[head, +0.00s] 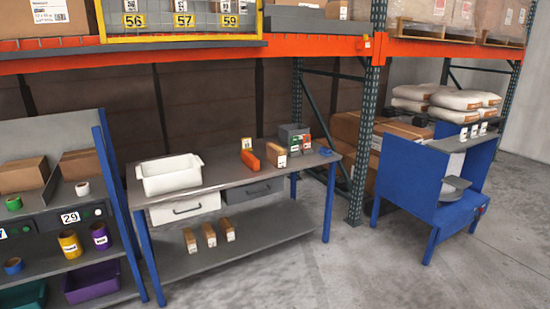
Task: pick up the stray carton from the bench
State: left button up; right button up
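A grey-topped bench (226,183) with blue legs stands in the middle of the head view. On its right half is a small tan carton (275,160) with a pale label. An orange item (250,159) lies just left of it, and a small carton with a white label (247,144) stands behind. I cannot tell which of these is the stray carton. Several narrow tan cartons (209,235) stand on the bench's lower shelf. Neither of my grippers is in view.
A white tub (169,174) sits on the bench's left end; a grey box (293,138) stands at its back right. A shelf with tape rolls (83,188) is at left. A blue weighing station (440,200) is at right. The concrete floor in front (370,280) is clear.

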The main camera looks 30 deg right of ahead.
aim_at(276, 155)
jog(key=z, duration=0.4)
jog(key=i+z, duration=0.25)
jog(key=z, duration=0.15)
jog(key=i+j+z, duration=0.15)
jog(key=z, duration=0.25)
jog(key=i+j+z, duration=0.2)
jog(key=i+z, duration=0.25)
jog(key=i+j+z, duration=0.1)
jog(key=j+z, duration=0.15)
jog(key=z, duration=0.15)
